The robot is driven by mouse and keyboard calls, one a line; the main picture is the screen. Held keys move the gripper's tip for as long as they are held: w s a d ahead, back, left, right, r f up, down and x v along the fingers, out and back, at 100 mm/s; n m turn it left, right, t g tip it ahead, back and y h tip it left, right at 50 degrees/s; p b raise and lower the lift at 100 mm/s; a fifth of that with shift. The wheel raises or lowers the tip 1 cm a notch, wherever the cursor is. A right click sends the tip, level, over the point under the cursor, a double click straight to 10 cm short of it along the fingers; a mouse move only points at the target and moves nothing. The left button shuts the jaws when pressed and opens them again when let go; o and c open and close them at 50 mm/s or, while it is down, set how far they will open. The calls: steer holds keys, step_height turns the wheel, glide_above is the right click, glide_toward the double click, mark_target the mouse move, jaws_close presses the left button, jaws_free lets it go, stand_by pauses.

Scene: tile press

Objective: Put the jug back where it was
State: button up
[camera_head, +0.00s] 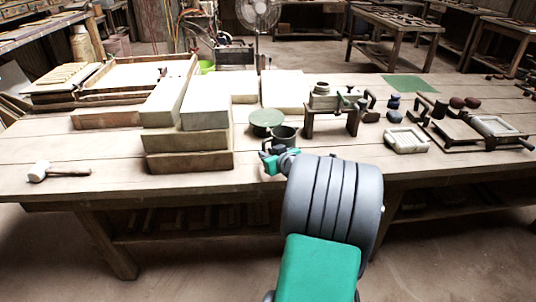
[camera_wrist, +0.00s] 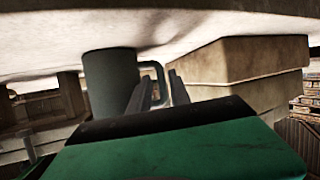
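The jug (camera_head: 286,136) is dark grey-green and appears to stand upright on the wooden table near its front edge, with its handle toward the left. In the wrist view, which looks upside down, the jug (camera_wrist: 108,80) shows with its handle (camera_wrist: 157,72) beside the fingers. My gripper (camera_head: 274,160) is at the handle side of the jug. In the wrist view my gripper's fingers (camera_wrist: 161,88) are apart, with the handle seen in or just beyond the gap. I cannot tell whether they touch it.
Stacked pale blocks (camera_head: 188,150) stand close on the left. A round green-topped thing (camera_head: 266,118) is just behind the jug. A small wooden stand (camera_head: 332,122) is to the right. A mallet (camera_head: 58,171) lies far left. The table front (camera_head: 430,165) right of my arm is bare.

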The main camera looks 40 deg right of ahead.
steer(key=shift+o, duration=0.7)
